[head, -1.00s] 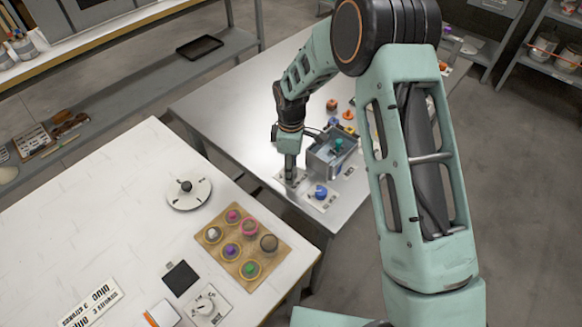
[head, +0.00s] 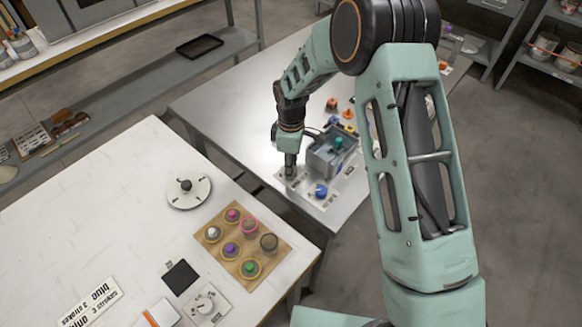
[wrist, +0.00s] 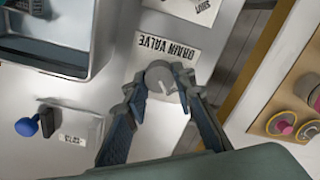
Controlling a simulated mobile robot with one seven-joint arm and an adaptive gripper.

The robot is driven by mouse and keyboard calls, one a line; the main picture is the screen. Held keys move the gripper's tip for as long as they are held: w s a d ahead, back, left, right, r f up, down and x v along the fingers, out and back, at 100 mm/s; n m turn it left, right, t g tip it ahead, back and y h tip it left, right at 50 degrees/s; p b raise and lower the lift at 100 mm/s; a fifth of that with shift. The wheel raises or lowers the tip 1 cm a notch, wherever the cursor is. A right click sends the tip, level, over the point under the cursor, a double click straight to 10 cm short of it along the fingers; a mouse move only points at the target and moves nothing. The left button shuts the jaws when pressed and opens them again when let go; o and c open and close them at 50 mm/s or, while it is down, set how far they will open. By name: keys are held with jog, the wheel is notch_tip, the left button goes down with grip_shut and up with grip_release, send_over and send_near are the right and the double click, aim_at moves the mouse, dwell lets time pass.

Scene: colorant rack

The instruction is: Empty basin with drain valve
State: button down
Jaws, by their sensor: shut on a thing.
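The metal basin (head: 326,158) stands on the grey metal table, with a teal knob (head: 339,143) showing at its top. In the wrist view part of the basin (wrist: 75,62) fills the upper left; its contents are mostly out of that view. The drain valve is a round grey knob (wrist: 161,78) on a white plate marked "DRAIN VALVE" (wrist: 165,45). My gripper (wrist: 160,88) is shut on this knob, with one finger on each side. In the head view my gripper (head: 290,172) points down beside the basin, and the knob is hidden.
A blue knob (head: 321,191) on a labelled plate sits in front of the basin. Orange and yellow pieces (head: 348,114) lie behind it. The white table (head: 90,210) on the left holds a wooden tray (head: 283,250) of coloured jars and a round dial plate (head: 203,190).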

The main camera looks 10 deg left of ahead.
jog(key=m+b, duration=0.2)
jog(key=m, duration=0.1)
jog(key=shift+f, duration=0.1)
jog(key=m+b, duration=0.2)
jog(key=m, duration=0.3)
jog(key=shift+w, duration=0.1)
jog(key=m+b, duration=0.2)
jog(key=m, duration=0.2)
jog(key=shift+m, duration=0.3)
jog(key=shift+d+m+b, duration=0.1)
jog(key=shift+m+b, duration=0.25)
jog(key=shift+m, duration=1.75)
jog(key=c, duration=1.6)
grip_release()
